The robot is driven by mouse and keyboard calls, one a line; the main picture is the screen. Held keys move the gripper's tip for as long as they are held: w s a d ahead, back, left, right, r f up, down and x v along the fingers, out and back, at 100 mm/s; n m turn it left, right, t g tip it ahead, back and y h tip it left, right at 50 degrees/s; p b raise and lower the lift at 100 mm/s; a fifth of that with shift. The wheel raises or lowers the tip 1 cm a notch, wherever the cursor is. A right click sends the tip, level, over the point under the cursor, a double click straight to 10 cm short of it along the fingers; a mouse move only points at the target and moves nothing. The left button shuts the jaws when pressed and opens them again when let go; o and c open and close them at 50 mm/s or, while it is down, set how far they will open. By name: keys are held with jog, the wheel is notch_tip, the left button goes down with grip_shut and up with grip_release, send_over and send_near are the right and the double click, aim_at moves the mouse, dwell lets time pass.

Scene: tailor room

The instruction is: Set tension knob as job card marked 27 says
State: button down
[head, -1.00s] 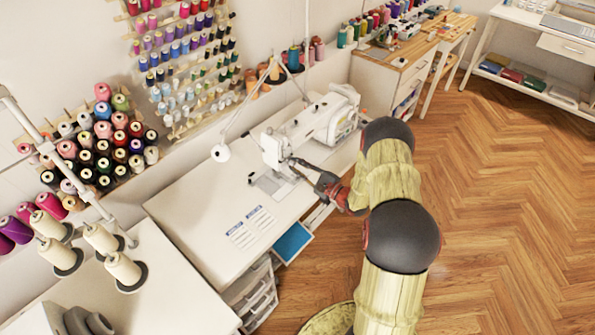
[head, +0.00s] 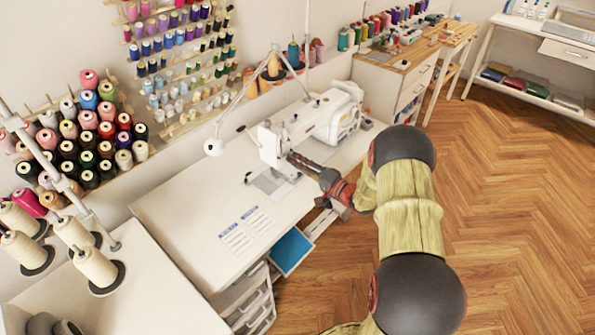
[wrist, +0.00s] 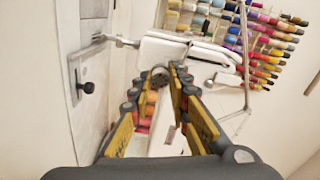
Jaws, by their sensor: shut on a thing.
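The white sewing machine (head: 325,118) stands on the white sewing table. My gripper (head: 292,158) reaches its head end from the right. In the wrist view the two fingers of my gripper (wrist: 165,80) close in on a small round grey part, which looks like the tension knob (wrist: 160,75), at the machine's face. The fingers hide part of it, and its dial marks cannot be read. Two job cards, one left (head: 236,240) and one right (head: 257,219), lie flat on the table in front of the machine. Their print is too small to read, so I cannot tell which is marked 27.
A lamp (head: 214,147) on a thin arm hangs left of the machine. A thread rack (head: 170,60) is on the wall behind. Thread cones (head: 92,265) stand at the lower left. A blue-topped drawer (head: 291,251) juts out below the table. The floor at right is clear.

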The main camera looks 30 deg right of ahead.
jog(key=shift+f+n+b, duration=0.15)
jog(key=shift+n+b, duration=0.8)
jog(key=shift+b, duration=0.2)
jog(key=shift+f+n+b, duration=0.1)
jog(key=shift+n+b, duration=0.85)
jog(key=shift+b, duration=0.2)
jog(key=shift+r, duration=0.1)
jog(key=c, duration=1.8)
grip_release()
jog(key=shift+o, duration=0.7)
jog(key=shift+r, duration=0.1)
jog(key=v, duration=1.2)
